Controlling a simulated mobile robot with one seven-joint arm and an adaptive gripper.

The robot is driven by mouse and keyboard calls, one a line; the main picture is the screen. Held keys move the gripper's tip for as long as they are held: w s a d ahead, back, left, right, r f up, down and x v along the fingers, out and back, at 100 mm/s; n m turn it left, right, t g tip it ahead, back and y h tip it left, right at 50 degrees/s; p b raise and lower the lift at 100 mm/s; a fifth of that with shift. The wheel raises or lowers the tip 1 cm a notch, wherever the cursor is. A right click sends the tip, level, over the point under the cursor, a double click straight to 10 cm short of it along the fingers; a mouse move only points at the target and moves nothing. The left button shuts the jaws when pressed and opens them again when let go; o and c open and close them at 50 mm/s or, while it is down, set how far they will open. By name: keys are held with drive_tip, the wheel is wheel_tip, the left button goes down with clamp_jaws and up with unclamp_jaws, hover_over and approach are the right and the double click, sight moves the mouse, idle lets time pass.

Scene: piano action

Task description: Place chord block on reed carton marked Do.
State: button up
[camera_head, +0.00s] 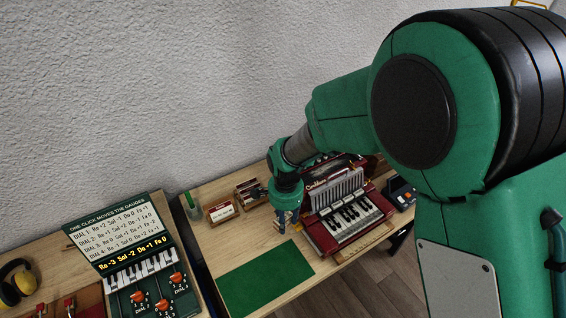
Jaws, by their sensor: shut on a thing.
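My gripper (281,222) points down above the table, just left of the red accordion. It is shut on a small block, which I take as the chord block; the fingers hide most of it. Two reed cartons stand to the left of and behind the gripper: a white-topped one with red lettering (221,212) and a red and white one (248,191). The lettering is too small to read, so I cannot tell which is marked Do. The held block is apart from both cartons.
The red accordion (322,238) stands close to the right of my gripper. A green mat (264,281) lies clear in front. A cup (191,206) stands at the back left. A dial panel with a sign (120,231) and ear defenders (17,281) are on the left table.

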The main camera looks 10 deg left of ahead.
wheel_tip(320, 180, up, 4)
drive_tip(key=shift+f, duration=0.1)
drive_tip(key=w+a+r+m+p, duration=0.1)
drive_tip(key=w+a+p, duration=0.25)
drive_tip(key=w, duration=0.95)
drive_tip(key=w+a+r+m+p, duration=0.1)
drive_tip(key=w+a+p, duration=0.25)
drive_tip(key=w, duration=1.05)
drive_tip(key=w+a+f+p, duration=0.1)
drive_tip(key=w+f+p, duration=0.1)
drive_tip(key=w, duration=0.9)
drive_tip(key=shift+m, duration=0.3)
drive_tip(key=shift+a+f, duration=0.1)
drive_tip(key=shift+f, duration=2.6)
drive_tip(key=shift+f+p, duration=0.3)
drive_tip(key=shift+f, duration=2.6)
